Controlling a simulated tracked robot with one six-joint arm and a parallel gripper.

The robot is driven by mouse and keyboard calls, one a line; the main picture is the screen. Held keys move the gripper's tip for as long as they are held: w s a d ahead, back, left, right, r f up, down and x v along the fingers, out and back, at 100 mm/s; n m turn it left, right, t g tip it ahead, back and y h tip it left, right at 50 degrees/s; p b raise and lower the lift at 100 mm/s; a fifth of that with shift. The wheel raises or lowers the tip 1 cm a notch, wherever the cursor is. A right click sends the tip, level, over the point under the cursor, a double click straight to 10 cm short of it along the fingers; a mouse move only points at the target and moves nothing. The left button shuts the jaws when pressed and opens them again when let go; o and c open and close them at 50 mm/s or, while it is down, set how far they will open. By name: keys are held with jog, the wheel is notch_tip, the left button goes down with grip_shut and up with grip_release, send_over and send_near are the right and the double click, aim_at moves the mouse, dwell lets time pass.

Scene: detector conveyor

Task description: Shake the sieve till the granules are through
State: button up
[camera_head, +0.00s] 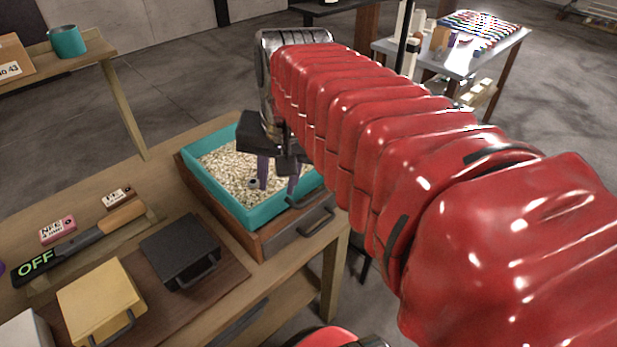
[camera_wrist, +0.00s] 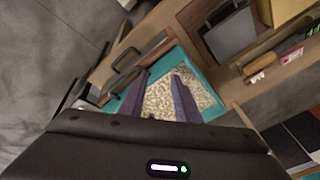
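The teal sieve (camera_head: 222,201) is a rectangular tray, full of pale granules (camera_head: 228,172), seated in a brown wooden box (camera_head: 262,243) with dark handles. The teal rim also shows in the wrist view (camera_wrist: 208,84), with the granules (camera_wrist: 159,98) inside. My gripper (camera_head: 277,189) points down over the right part of the sieve. Its two purple fingers are apart, with granules visible between them in the wrist view (camera_wrist: 161,82). Nothing shows held between them. Whether the fingertips touch the granules is unclear. My arm hides the far right corner of the sieve.
A teal mug (camera_head: 67,41) stands on a shelf. A metal table (camera_head: 460,62) is behind my arm.

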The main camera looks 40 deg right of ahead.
aim_at(319, 192)
jog(key=s+d+r+m+g, duration=0.1)
jog(key=d+r+m, duration=0.2)
jog(key=d+m, duration=0.5)
jog(key=d, duration=0.4)
jog(key=shift+s+y, duration=0.25)
jog(key=shift+y, duration=0.15)
jog(key=shift+a, duration=0.1)
jog(key=x, duration=1.3)
jog(key=shift+s+f, duration=0.1)
jog(key=shift+f, duration=0.3)
grip_shut()
